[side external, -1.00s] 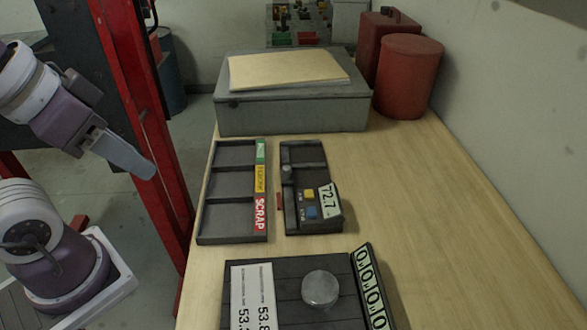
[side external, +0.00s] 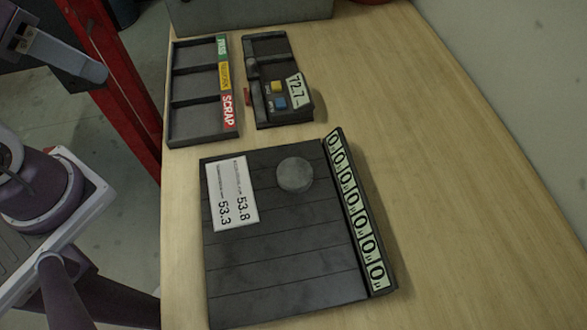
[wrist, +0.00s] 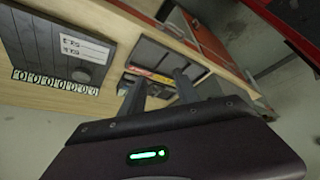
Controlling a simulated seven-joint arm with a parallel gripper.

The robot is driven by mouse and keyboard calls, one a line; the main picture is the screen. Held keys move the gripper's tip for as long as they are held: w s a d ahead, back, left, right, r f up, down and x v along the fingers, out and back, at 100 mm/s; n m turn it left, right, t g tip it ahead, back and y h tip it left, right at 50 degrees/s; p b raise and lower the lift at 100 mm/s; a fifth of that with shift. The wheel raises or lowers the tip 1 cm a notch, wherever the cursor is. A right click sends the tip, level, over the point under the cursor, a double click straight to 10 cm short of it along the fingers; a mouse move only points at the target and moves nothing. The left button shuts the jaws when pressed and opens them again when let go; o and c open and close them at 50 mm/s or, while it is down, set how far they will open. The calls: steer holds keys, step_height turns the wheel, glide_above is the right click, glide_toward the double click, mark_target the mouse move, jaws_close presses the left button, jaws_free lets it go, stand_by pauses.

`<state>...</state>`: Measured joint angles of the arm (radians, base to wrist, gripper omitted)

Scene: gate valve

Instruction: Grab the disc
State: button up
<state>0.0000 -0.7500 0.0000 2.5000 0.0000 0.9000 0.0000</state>
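The disc (side external: 295,174) is a round grey piece lying flat on a dark slatted board (side external: 280,255), between a white label and a row of number displays. It also shows as a dark round shape in the wrist view (wrist: 84,73). My gripper (wrist: 159,77) has its two fingers apart with nothing between them. In the side view my gripper (side external: 98,72) is at the upper left, beyond the table's left edge and well away from the disc.
A three-compartment tray (side external: 203,95) with coloured labels, one reading SCRAP, stands behind the board. Beside it is a dark gauge unit (side external: 277,50) reading 72.7 with yellow and blue buttons. A grey case (side external: 250,12) is at the back. The table's right side is clear.

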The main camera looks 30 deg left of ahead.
steer(key=shift+o, duration=0.4)
steer(key=o, duration=0.7)
steer(key=m+g+h, duration=0.1)
steer(key=m+g, duration=0.5)
steer(key=m, duration=1.2)
glide_above(295, 172)
steer(key=a, duration=0.1)
steer(key=f, duration=0.7)
steer(key=shift+s+a+f, duration=0.1)
steer(key=shift+s+f, duration=0.1)
steer(key=shift+f, duration=0.2)
steer(key=f, duration=0.4)
steer(key=d+f, duration=0.1)
steer(key=f, duration=0.2)
steer(key=shift+w+f, duration=0.1)
steer(key=shift+w, duration=0.1)
